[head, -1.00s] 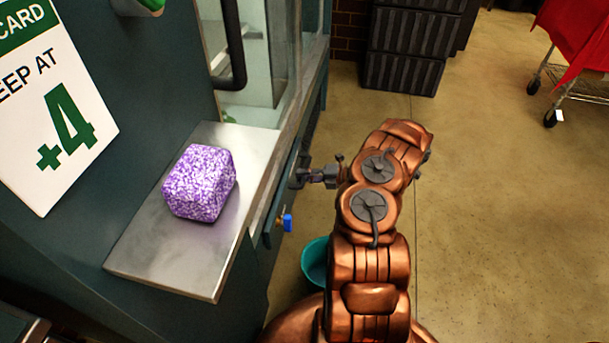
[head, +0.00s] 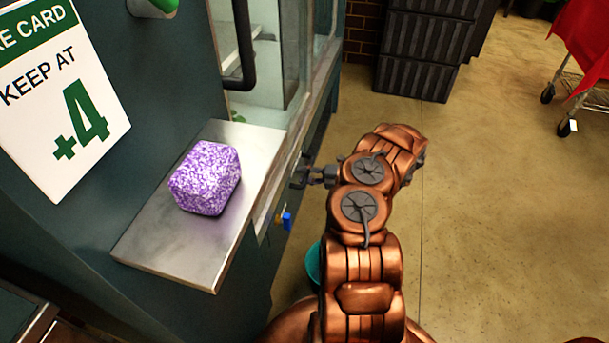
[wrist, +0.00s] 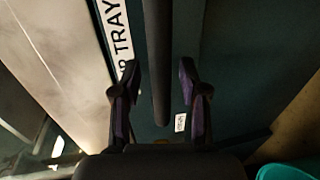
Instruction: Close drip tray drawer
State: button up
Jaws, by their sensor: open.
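In the wrist view a dark bar, apparently the drip tray drawer's handle (wrist: 158,65), runs from the top edge down between my fingers. Beside it is a white label (wrist: 117,35) reading "TRAY", its start cut off. The dark teal front (wrist: 225,70) lies behind the bar; I cannot tell how far the drawer stands out. My gripper (head: 301,178) is beside the cabinet's right side in the head view, just below the steel shelf's level. It is open in the wrist view (wrist: 158,80), one finger on each side of the bar. Contact with the bar cannot be told.
A purple speckled block (head: 205,178) sits on the steel shelf (head: 165,250). A blue valve handle (head: 287,220) sticks out below my gripper. A teal bucket (head: 313,265) stands on the floor, partly behind my arm. Black crates (head: 420,60) stand behind.

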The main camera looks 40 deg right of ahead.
jog(key=v, duration=1.2)
jog(key=shift+s, duration=0.15)
dwell(0.4)
